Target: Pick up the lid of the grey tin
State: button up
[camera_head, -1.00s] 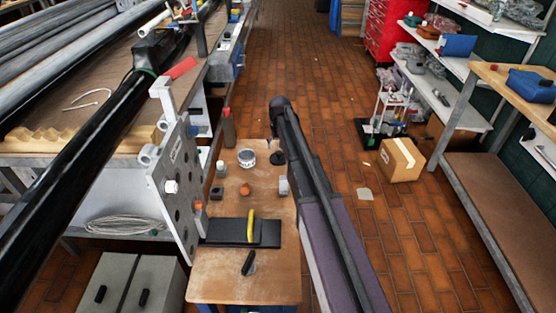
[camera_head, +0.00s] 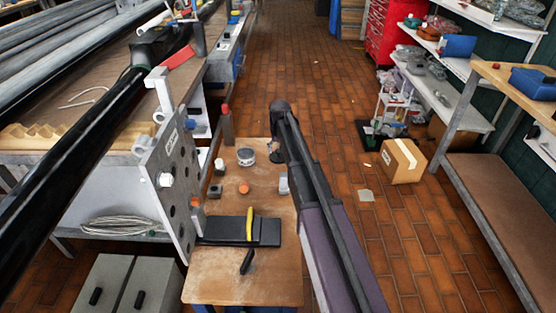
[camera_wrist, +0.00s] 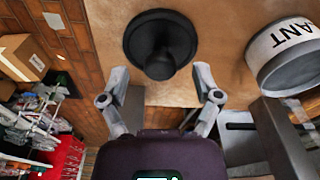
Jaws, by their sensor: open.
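The grey tin (camera_head: 246,157) stands on the small wooden table in the head view, and its white label ending in "ANT" shows at right in the wrist view (camera_wrist: 283,45). A black round disc with a central knob (camera_wrist: 150,22), which looks like the lid, lies on the table beside the tin. In the head view it is mostly hidden by my arm. My gripper (camera_wrist: 160,85) is open and empty. In the wrist view the knob sits just beyond the gap between the fingertips, apart from both fingers.
On the table (camera_head: 225,285) are a black tray (camera_head: 215,230) with a yellow item, an orange piece (camera_head: 244,188) and small grey blocks. A flange plate (camera_head: 170,185) stands left of the table. A carton (camera_head: 402,160) sits on the tiled floor to the right.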

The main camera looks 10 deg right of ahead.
jog(key=shift+f+b, duration=0.4)
jog(key=shift+f, duration=0.25)
jog(key=c, duration=0.9)
jog(key=shift+c, duration=0.2)
